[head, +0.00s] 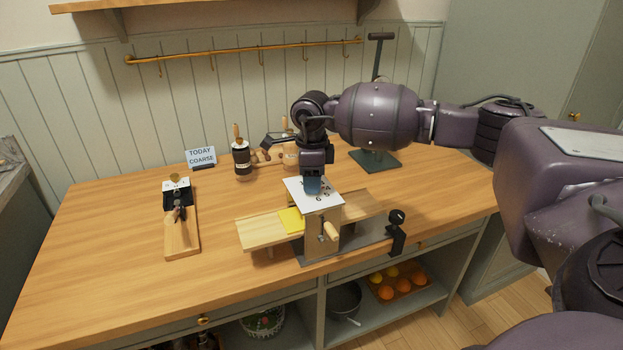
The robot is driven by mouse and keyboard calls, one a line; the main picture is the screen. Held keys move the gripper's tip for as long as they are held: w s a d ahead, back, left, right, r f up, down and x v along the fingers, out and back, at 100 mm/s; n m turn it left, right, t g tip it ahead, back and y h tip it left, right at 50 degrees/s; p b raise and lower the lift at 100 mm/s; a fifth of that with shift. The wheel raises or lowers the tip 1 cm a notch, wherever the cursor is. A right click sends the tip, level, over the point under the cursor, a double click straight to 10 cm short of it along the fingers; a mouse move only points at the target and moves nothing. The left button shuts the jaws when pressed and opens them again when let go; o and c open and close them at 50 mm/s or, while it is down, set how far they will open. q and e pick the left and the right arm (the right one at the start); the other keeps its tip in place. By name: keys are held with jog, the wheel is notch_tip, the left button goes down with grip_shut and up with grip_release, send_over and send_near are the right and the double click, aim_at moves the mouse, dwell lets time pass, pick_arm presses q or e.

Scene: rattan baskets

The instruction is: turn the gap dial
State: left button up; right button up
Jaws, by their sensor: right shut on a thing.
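The machine (331,240) stands at the middle of the wooden counter, with a wooden board running through it and a small wooden handle on its front. On its top is a white plate (325,205) with black numerals, a 6 and a 5 among them. My right gripper (313,187) points straight down over this plate and is shut on the gap dial at its centre. The gripper's fingers hide the dial and some numerals, so I cannot read its setting. My left gripper is not in view.
A sign (201,156) reads "TODAY COARSE". A wooden board with a black tool (180,215) lies at left; a dark mill (241,160) stands behind. A green stand (375,160) is at the back. A black clamp (396,232) sits at the front edge. The counter's left front is clear.

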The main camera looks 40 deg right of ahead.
jog(key=shift+r, duration=0.1)
jog(key=o, duration=0.9)
notch_tip(320, 180, up, 11)
jog(key=shift+f, duration=0.1)
dwell(0.6)
